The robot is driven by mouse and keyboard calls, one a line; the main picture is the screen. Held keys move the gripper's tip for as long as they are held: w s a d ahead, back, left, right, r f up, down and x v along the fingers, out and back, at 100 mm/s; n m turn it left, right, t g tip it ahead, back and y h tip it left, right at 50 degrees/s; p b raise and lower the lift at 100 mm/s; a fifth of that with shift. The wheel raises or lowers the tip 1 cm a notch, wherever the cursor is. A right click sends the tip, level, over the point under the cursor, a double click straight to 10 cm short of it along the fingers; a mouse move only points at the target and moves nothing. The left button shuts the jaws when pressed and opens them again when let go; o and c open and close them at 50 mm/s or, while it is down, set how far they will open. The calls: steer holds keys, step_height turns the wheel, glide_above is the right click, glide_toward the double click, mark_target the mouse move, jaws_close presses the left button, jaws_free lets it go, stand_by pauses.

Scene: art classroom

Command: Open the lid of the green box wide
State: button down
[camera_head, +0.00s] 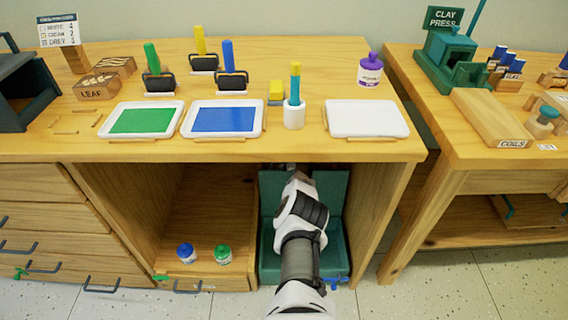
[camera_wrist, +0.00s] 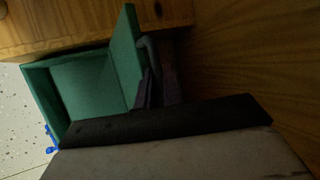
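The green box (camera_head: 268,262) stands in the open bay under the table, partly covered by my arm. Its lid (camera_head: 332,190) stands raised at the back, and the box is open. In the wrist view the empty-looking inside of the box (camera_wrist: 85,88) shows, with the lid (camera_wrist: 124,55) standing up along its right side. A blue piece (camera_head: 338,281) sits at the box's front and also shows in the wrist view (camera_wrist: 50,138). My gripper (camera_wrist: 152,88) is in shadow just beside the lid's outer side. Its fingers are too dark to tell open from shut, or whether they touch the lid.
Two small jars, blue-capped (camera_head: 186,253) and green-capped (camera_head: 223,255), stand left of the box. The bay's right side panel (camera_head: 378,215) is close to the box. The tabletop above (camera_head: 300,150) overhangs my arm and holds trays and tools.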

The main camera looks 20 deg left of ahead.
steer(key=c, duration=1.5)
jaws_free()
steer(key=shift+s+a, duration=0.1)
steer(key=shift+s, duration=0.05)
steer(key=shift+c, duration=0.2)
steer(key=shift+s+d+r+p, duration=0.1)
steer(key=shift+d+r+p, duration=0.3)
steer(key=shift+p, duration=0.45)
steer(key=p+v, duration=0.6)
steer(key=v, duration=0.7)
steer(key=shift+a, duration=0.2)
steer(key=shift+r, duration=0.1)
